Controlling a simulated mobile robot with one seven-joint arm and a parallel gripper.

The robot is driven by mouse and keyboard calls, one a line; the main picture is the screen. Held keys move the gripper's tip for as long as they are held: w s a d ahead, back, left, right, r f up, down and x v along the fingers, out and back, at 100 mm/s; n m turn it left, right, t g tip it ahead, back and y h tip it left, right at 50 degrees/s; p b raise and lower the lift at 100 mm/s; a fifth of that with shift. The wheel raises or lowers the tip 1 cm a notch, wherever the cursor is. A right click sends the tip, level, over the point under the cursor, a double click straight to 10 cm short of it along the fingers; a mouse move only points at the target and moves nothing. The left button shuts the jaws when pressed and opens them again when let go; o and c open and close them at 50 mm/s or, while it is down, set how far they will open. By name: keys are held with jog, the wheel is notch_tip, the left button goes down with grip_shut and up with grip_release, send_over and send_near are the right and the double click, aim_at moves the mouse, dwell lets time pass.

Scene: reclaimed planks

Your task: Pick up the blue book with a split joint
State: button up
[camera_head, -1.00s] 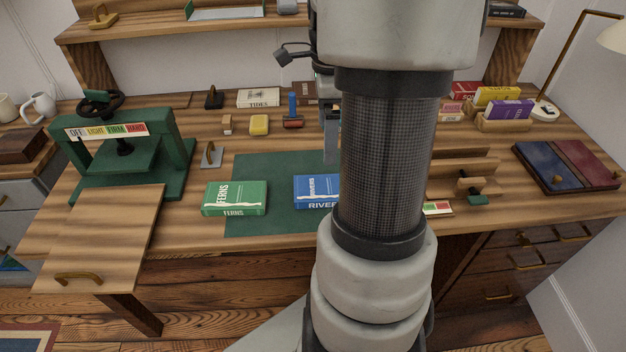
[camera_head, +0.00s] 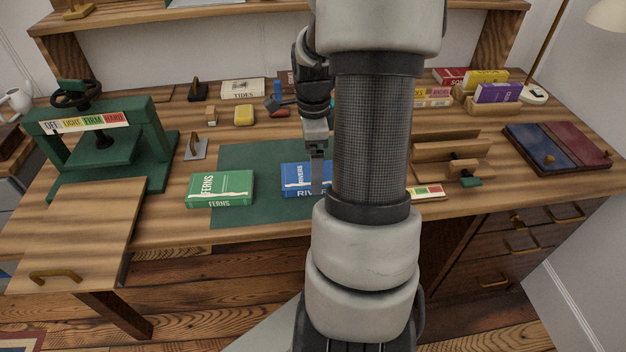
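The blue book (camera_head: 295,178), with "RIVERS" on its cover, lies flat on the green mat (camera_head: 262,155). My arm hides its right part, so its joint cannot be made out. My gripper (camera_head: 318,188) points down at the book's right part, over or beside it. Its fingers overlap the book in the picture, and whether they touch it cannot be told. Their opening is not clear. A green book (camera_head: 220,189), marked "FERNS", lies to the left, partly on the mat.
A green press (camera_head: 95,145) stands at the left behind a wooden board (camera_head: 75,225). Small tools and a "TIDES" book (camera_head: 243,89) lie at the back. A wooden rack (camera_head: 450,155) and a blue and red board (camera_head: 555,148) are at the right.

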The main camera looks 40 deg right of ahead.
notch_tip(320, 180, down, 3)
jog(key=shift+w+f+b, duration=0.1)
jog(key=shift+w+b, duration=0.05)
jog(key=shift+b, duration=0.15)
jog(key=c, duration=1.3)
